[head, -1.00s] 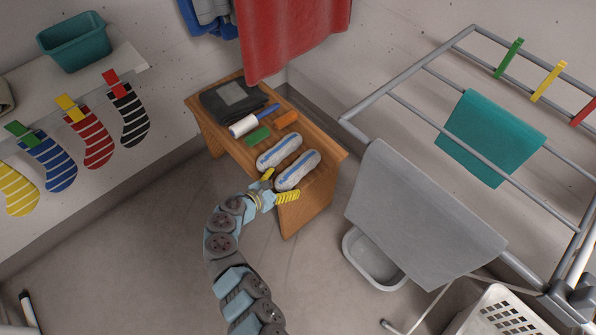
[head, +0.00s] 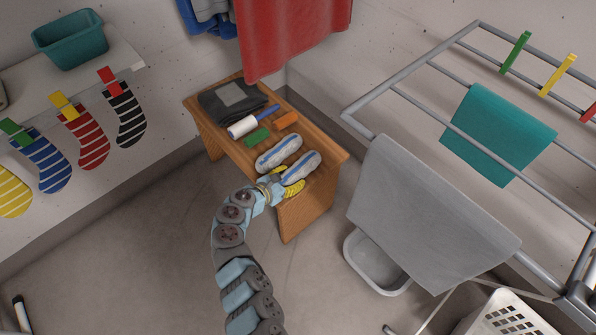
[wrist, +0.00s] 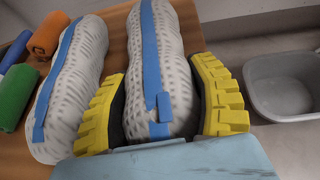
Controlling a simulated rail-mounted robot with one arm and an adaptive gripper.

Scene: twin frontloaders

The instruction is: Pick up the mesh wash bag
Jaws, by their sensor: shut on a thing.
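Two white mesh wash bags with blue strips lie side by side on the front part of the wooden bench (head: 325,163). The left bag (head: 279,153) is free and also shows in the wrist view (wrist: 78,75). My gripper (head: 283,184) is at the near end of the right bag (head: 303,167). In the wrist view, the yellow fingers of my gripper (wrist: 160,105) are on both sides of the right bag (wrist: 178,50) and shut on it. The bag still appears to lie on the bench. One finger is mostly hidden in the head view.
A drying rack with a grey towel (head: 420,215) stands right, above a grey basin (head: 372,268).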

